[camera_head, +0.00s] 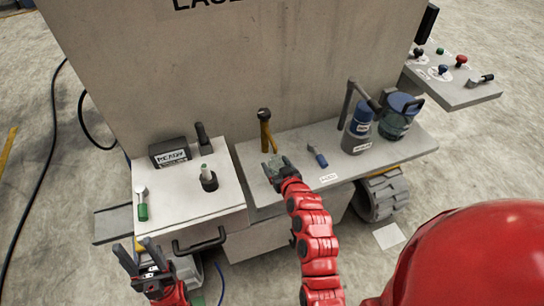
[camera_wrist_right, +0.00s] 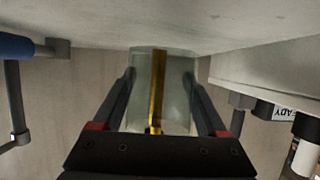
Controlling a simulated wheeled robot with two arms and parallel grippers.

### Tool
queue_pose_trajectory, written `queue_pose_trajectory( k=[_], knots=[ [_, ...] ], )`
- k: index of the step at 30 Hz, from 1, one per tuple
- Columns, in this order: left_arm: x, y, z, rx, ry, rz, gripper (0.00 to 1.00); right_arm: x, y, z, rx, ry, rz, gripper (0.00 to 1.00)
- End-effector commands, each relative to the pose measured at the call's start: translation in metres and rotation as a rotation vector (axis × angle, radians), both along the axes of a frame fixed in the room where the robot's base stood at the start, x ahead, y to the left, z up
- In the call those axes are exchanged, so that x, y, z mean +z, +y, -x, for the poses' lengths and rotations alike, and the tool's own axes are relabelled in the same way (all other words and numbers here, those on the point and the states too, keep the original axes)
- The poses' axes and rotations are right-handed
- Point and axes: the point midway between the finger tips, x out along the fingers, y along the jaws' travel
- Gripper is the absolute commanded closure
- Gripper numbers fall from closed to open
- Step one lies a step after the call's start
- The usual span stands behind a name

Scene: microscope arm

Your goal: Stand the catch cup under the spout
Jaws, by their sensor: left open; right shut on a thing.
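My right gripper (camera_head: 277,170) is shut on a clear greenish catch cup (camera_head: 270,163), over the grey shelf (camera_head: 225,157) at the middle of the bench. In the right wrist view the cup (camera_wrist_right: 178,100) sits between the two fingers (camera_wrist_right: 163,95). The brass spout (camera_head: 266,133), with a dark top, stands against the panel just behind the cup. In the right wrist view the spout (camera_wrist_right: 157,85) shows as a yellow bar in line with the cup. I cannot tell whether the cup touches the shelf. My left gripper (camera_head: 137,260) is open and empty, in front of the left bench.

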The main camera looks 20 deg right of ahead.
Motion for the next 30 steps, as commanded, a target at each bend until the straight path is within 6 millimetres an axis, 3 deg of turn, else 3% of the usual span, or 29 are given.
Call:
queue_pose_trajectory(
  k=[7, 12, 16, 27, 28, 30],
  knots=[
    [0.005, 0.0, 0.0, 0.0, 0.0, 0.0, 0.5, 0.0, 0.001, -0.016, 0.001, 0.002, -0.001, 0.79],
    [0.013, 0.0, 0.0, 0.0, 0.0, 0.0, 0.5, 0.002, 0.001, -0.041, 0.0, 0.001, 0.001, 0.79],
    [0.016, 0.0, 0.0, 0.0, 0.0, 0.0, 0.5, -0.014, 0.001, -0.039, 0.0, 0.002, 0.0, 0.79],
    [0.01, 0.0, 0.0, 0.0, 0.0, 0.0, 0.5, -0.021, 0.001, -0.039, 0.0, -0.001, 0.0, 0.79],
    [0.012, 0.0, 0.0, 0.0, 0.0, 0.0, 0.5, -0.019, 0.001, -0.039, -0.001, 0.0, 0.0, 0.2],
    [0.012, 0.0, 0.0, 0.0, 0.0, 0.0, 0.5, -0.019, 0.001, -0.039, -0.001, 0.0, 0.0, 0.07]
  ],
)
